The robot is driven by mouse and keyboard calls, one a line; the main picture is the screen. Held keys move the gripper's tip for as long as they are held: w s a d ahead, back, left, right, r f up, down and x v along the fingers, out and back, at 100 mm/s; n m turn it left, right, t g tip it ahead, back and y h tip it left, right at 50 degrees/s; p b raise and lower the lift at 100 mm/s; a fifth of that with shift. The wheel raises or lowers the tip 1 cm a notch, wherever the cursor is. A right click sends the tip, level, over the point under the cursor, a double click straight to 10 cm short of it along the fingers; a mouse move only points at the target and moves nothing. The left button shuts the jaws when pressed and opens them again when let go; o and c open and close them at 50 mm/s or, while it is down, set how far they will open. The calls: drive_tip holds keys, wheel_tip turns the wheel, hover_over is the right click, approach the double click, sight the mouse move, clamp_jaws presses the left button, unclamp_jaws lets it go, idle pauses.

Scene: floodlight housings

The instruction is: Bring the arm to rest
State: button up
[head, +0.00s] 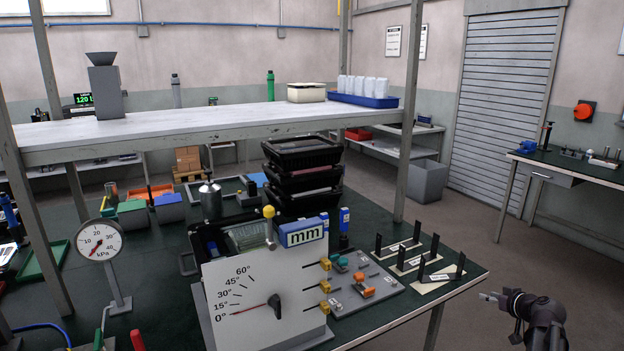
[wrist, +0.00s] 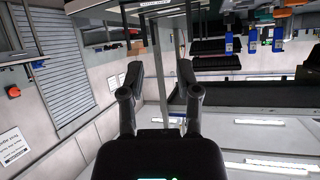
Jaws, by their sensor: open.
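My gripper (head: 492,297) is at the lower right in the head view, beyond the right edge of the dark green bench, over open floor. It points left toward the bench. In the wrist view my gripper (wrist: 165,88) shows its two dark fingers spread apart with nothing between them. The wrist picture looks upside down, with bench items along its top and the room behind. My gripper touches nothing that I can see.
The green bench (head: 440,262) bears a dial panel (head: 262,285), stacked black trays (head: 303,180) and small slotted stands (head: 440,275) near its right corner. A white shelf (head: 220,122) spans above. A grey bin (head: 427,181) and side table (head: 570,165) stand behind; floor between is clear.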

drive_tip(key=a+f+g+y, duration=0.1)
drive_tip(key=a+f+g, duration=0.2)
drive_tip(key=a, duration=0.9)
drive_tip(key=a+f+g+y, duration=0.1)
drive_tip(key=a+f+g, duration=0.2)
drive_tip(key=a, duration=0.8)
drive_tip(key=s+a+f+g+h, duration=0.25)
drive_tip(key=s+a, duration=0.35)
drive_tip(key=a, duration=0.3)
drive_tip(key=s+a+f+g+h, duration=0.1)
drive_tip(key=s+a+g, duration=0.4)
drive_tip(key=a, duration=0.4)
wheel_tip(320, 180, up, 12)
drive_tip(key=t+p, duration=0.1)
drive_tip(key=p, duration=1.1)
drive_tip(key=shift+s+d+r+p, duration=0.2)
drive_tip(key=shift+s+r+p, duration=0.05)
drive_tip(key=shift+s+p, duration=0.2)
